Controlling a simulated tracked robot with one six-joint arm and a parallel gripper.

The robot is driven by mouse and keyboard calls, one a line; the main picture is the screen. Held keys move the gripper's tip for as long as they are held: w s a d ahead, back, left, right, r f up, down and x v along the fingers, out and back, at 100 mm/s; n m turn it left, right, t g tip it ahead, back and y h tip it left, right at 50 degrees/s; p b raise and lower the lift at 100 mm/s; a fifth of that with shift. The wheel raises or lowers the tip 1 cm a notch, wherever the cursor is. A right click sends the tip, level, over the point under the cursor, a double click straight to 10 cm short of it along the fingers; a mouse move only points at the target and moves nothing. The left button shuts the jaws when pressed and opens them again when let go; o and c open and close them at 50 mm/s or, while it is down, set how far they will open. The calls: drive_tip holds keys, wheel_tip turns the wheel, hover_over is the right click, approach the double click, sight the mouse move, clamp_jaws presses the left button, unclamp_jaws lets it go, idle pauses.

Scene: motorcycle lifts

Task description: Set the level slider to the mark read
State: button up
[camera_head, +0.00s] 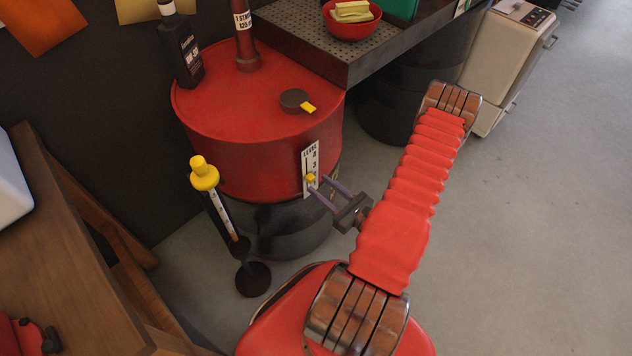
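The level slider is a white upright plate (310,158) on the side of the red drum (245,125), marked LEVEL with 4 and 3 legible. Its small yellow knob (311,178) sits below the 3; the lower marks are hidden or too small to read. My gripper (319,184) is at the knob, its two purple-grey fingers apart, with the tips close to the knob. I cannot tell whether they touch it. A dipstick with a yellow top (204,174) and a pale marked scale stands in a dark round base (253,279), left of the slider; its reading is too small to tell.
A dark cap with a yellow tab (296,101) and a black bottle (180,50) are on the drum top. A perforated metal bench (300,40) with a red bowl (351,22) is behind. A wooden bench (60,250) is at left. The floor at right is clear.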

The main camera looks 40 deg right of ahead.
sight(313, 180)
drive_tip(key=shift+w, duration=1.65)
drive_tip(key=shift+c, duration=0.3)
clamp_jaws()
